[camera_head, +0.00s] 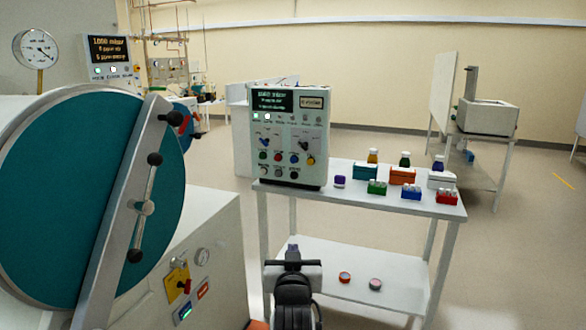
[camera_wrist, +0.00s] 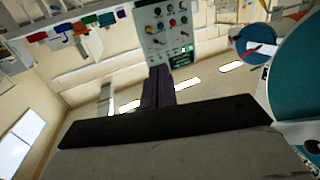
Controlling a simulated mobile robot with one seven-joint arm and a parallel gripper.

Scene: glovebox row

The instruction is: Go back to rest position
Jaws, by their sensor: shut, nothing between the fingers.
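My gripper (camera_head: 292,250) shows at the bottom middle of the head view, in front of the white two-tier cart. Its fingers also show in the wrist view (camera_wrist: 158,88), dark and pressed together, with nothing between them. It touches no object that I can see. The wrist view is tilted, with the room appearing upside down. My arm rises from the lower edge of the head view, and most of it is out of frame.
The large teal round door (camera_head: 70,200) with its handle bar (camera_head: 146,207) stands close on the left. The cart (camera_head: 350,207) carries a control box (camera_head: 290,140), vials and small coloured racks. Two round items (camera_head: 345,278) lie on its lower shelf. Floor is free at right.

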